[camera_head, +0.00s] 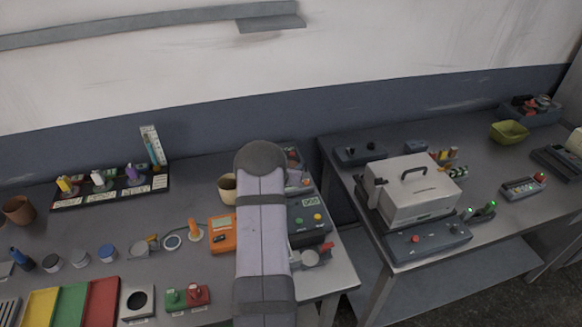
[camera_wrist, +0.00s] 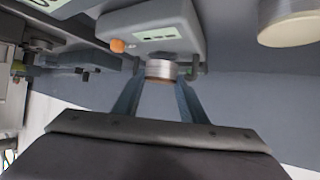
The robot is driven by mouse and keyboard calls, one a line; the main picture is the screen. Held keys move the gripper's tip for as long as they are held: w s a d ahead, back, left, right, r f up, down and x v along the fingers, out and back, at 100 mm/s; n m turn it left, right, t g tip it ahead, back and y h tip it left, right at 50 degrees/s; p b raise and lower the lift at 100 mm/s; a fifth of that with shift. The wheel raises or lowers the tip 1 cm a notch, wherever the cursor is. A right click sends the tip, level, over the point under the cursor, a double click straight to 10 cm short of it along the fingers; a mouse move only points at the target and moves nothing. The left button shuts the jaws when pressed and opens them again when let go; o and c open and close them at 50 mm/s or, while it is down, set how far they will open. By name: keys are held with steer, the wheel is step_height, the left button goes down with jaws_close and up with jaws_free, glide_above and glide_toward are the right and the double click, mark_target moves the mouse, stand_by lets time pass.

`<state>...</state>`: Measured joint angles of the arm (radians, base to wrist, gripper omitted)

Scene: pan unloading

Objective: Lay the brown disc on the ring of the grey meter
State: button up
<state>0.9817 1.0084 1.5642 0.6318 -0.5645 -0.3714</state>
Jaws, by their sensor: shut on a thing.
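My gripper (camera_wrist: 163,74) is shut on a short round piece, which I take to be the brown disc (camera_wrist: 160,68); its side looks silvery with a brownish edge. The grey meter (camera_wrist: 152,28), with a small display and an orange knob, is just beyond the fingertips in the wrist view. In the head view the grey meter (camera_head: 308,213) stands at the right end of the left table, partly behind my arm. I cannot make out its ring clearly, nor whether the disc touches the meter. My arm hides the gripper and disc in the head view.
An orange meter (camera_head: 222,235) stands left of my arm, and a beige cup (camera_head: 227,187) behind it. A pale round piece with a red part (camera_head: 312,257) lies in front of the grey meter. A gap separates this table from the right one, which holds a white box (camera_head: 412,190).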

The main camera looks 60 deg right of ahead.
steer(key=shift+a+f+b, duration=0.1)
steer(key=shift+f+b, duration=0.4)
steer(key=shift+f, duration=0.05)
